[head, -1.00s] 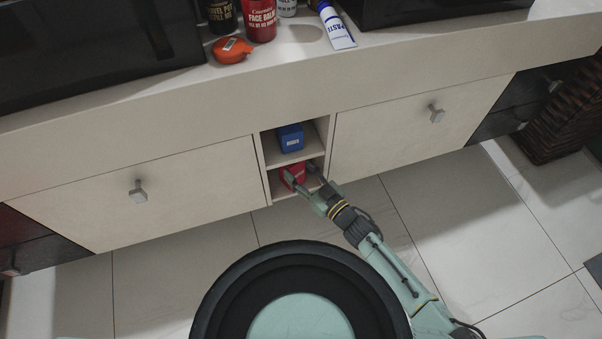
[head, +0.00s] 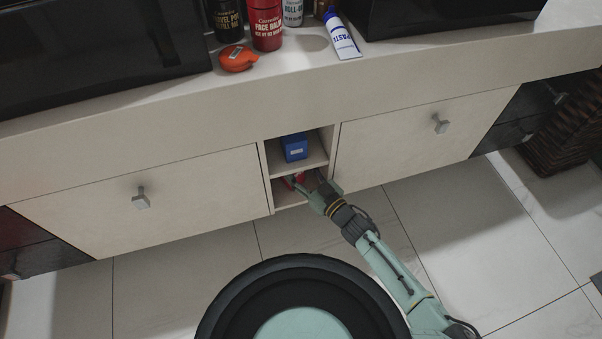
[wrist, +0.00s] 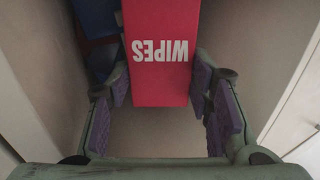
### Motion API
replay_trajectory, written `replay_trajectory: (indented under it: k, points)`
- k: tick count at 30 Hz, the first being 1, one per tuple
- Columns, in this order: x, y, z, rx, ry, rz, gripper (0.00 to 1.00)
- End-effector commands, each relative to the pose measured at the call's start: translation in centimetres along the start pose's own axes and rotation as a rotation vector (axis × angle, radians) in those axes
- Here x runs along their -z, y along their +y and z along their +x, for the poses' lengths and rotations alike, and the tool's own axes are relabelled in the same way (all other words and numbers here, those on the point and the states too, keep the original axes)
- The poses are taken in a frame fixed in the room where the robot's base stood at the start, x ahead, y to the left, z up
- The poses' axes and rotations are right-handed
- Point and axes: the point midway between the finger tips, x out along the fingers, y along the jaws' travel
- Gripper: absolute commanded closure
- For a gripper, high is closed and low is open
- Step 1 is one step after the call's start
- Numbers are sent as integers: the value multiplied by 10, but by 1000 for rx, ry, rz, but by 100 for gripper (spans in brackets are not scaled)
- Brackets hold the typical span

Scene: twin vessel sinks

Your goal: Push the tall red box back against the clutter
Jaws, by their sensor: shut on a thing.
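In the head view only a small red part (head: 287,182) shows, partly hidden by my gripper (head: 306,182). In the wrist view my gripper (wrist: 158,90) has a finger on each side of the box's near end and is shut on it. Behind and left of the box, the clutter shows as a dark blue thing (wrist: 97,55) and a reddish thing (wrist: 95,17). The far end of the box is out of the wrist view.
The lower cubby's side walls (wrist: 255,45) stand close on both sides. A blue box (head: 294,147) sits on the shelf above. Drawer fronts with knobs (head: 141,198) flank the cubbies. Bottles and a toothpaste tube (head: 341,38) stand or lie on the counter.

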Motion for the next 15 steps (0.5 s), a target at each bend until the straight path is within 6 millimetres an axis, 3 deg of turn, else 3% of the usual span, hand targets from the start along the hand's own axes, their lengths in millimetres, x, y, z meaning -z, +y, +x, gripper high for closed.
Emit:
replay_trajectory:
  k: [7, 8, 15]
  points:
    - [0, 2, 2, -5, -1, 0, 83]
    - [0, 2, 2, -6, -1, 0, 53]
    - [0, 2, 2, -4, 0, 0, 37]
